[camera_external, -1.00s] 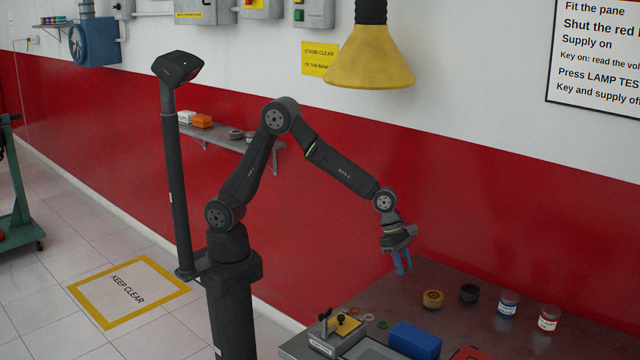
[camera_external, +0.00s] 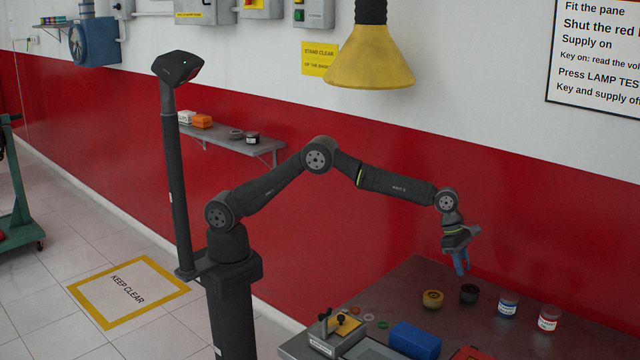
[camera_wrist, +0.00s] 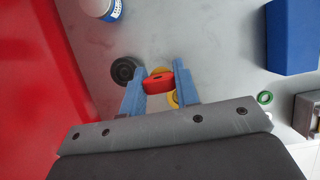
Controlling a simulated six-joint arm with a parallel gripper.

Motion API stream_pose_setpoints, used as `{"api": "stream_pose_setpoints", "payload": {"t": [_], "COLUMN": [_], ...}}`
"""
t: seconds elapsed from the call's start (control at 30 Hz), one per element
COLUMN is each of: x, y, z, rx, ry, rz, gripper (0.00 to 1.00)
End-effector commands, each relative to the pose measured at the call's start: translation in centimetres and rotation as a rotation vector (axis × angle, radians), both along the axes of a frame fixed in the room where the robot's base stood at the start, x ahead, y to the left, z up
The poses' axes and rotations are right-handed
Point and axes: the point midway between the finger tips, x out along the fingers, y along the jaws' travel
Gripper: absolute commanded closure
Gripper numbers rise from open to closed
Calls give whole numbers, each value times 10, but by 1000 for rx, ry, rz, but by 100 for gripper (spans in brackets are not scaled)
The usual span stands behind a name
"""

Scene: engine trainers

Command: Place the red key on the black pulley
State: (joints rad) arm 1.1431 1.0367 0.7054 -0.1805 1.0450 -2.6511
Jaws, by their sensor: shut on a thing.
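My gripper (camera_external: 461,262) is above the bench near its back edge. In the wrist view its two blue fingers (camera_wrist: 156,88) are shut on the red key (camera_wrist: 158,82), held between the fingertips. The key cannot be made out in the external view. The black pulley (camera_external: 469,293) lies on the bench below the gripper; in the wrist view it (camera_wrist: 124,70) shows just left of the key, partly behind the left finger. The key is apart from it in the air. A yellow pulley (camera_external: 433,299) lies beside the black one and is mostly hidden behind the key and right finger in the wrist view.
Two labelled jars, one blue (camera_external: 508,305) and one red (camera_external: 549,318), stand right of the pulleys. A blue block (camera_external: 415,340) and a small fixture (camera_external: 335,331) are at the bench front. A green ring (camera_external: 383,324) lies near them.

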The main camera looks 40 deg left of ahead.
Motion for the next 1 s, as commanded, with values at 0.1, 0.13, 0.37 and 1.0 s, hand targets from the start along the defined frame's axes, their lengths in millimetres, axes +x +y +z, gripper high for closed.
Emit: {"api": "stream_pose_setpoints", "payload": {"t": [0.1, 0.13, 0.37, 1.0], "x": [30, 36, 80, 94], "y": [0, -1, -2, -2], "z": [-19, -24, -49, -97], "rx": [1, 1, 0, -1], "ry": [2, 2, 0, 0], "rz": [5, 4, 2, 0], "gripper": [93, 93, 93, 93]}}
